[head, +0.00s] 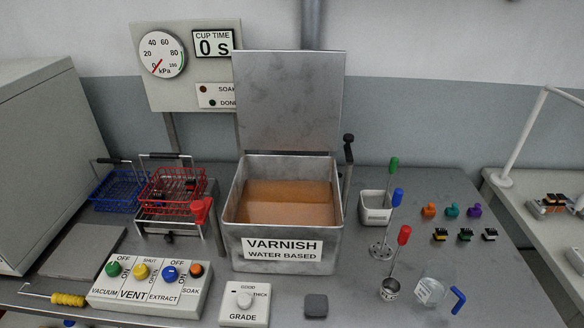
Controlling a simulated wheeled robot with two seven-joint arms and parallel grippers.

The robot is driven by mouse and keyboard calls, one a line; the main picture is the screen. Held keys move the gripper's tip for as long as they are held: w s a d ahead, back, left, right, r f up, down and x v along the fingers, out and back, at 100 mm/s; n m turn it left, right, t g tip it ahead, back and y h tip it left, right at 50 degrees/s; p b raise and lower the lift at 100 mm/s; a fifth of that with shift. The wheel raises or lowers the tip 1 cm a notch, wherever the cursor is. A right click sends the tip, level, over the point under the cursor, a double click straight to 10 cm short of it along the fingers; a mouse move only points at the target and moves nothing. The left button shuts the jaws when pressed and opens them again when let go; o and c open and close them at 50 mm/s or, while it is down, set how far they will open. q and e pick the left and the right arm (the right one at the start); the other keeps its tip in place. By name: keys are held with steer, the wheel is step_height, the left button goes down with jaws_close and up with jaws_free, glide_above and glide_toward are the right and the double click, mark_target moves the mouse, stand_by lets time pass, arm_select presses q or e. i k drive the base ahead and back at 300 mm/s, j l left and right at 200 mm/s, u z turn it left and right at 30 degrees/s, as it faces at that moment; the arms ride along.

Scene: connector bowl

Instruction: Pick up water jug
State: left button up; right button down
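A clear jug (433,291) with a blue handle on its right side stands at the front right of the grey bench. It has a white label that is too small to read. The jug looks upright, and I cannot tell how much liquid is in it. Neither of my grippers is in the head view.
A small cup with a red-handled stick (390,288) stands close to the jug's left. The open varnish tank (280,262) fills the middle of the bench. Several coloured connectors (452,211) lie behind the jug. The bench right of the jug is mostly free up to its edge.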

mark_target(429, 294)
steer(key=l+z, duration=0.15)
steer(key=z, duration=0.85)
